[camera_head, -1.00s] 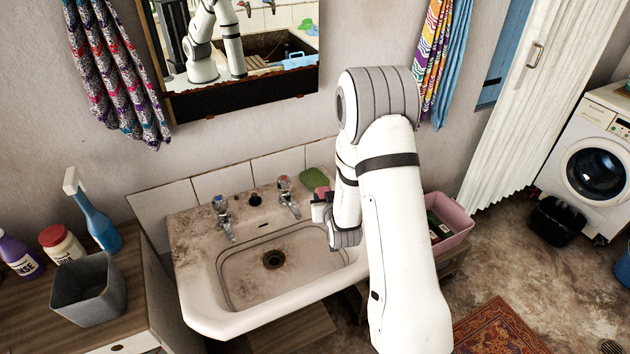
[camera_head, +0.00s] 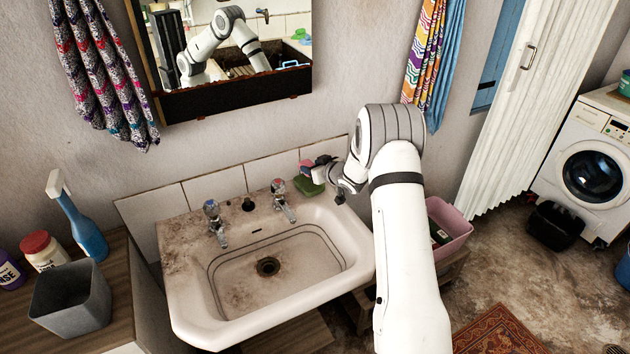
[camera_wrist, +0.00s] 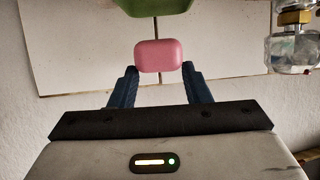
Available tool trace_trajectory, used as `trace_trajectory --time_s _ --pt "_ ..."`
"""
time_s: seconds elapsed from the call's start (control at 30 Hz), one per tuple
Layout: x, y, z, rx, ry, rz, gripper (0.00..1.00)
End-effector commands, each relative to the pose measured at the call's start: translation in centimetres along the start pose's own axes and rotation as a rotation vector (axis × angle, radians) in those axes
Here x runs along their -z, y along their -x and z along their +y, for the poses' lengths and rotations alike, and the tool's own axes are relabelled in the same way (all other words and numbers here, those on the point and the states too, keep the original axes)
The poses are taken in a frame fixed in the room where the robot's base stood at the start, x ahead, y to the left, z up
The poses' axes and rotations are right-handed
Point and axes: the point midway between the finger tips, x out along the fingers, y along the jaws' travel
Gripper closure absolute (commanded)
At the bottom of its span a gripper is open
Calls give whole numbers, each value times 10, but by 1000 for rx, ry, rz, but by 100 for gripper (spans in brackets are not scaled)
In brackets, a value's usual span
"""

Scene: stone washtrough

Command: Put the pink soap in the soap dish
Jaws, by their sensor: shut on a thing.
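The pink soap (camera_head: 306,166) is held at the tips of my gripper (camera_head: 311,170), near the wall tiles behind the basin. In the wrist view the pink soap (camera_wrist: 159,54) sits between the two dark blue fingertips of my gripper (camera_wrist: 159,75), which is shut on it. The green soap dish (camera_head: 309,187) is on the back right corner of the basin, just below the soap in the head view. In the wrist view only part of the dish (camera_wrist: 152,6) shows at the top edge, apart from the soap. The dish's inside is mostly hidden.
Two taps, one blue-topped (camera_head: 214,222) and one red-topped (camera_head: 283,200), stand on the basin's back ledge, left of the dish. The basin (camera_head: 320,282) is empty. A mirror (camera_head: 235,107) hangs above. A pink tub (camera_head: 452,222) is at the right.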

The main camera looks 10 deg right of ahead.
Motion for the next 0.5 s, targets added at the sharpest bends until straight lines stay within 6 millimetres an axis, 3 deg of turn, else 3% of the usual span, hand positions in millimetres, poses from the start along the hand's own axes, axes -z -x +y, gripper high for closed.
trace_trajectory --time_s 0.5 --pt "-48 -20 -1 2 2 2 81"
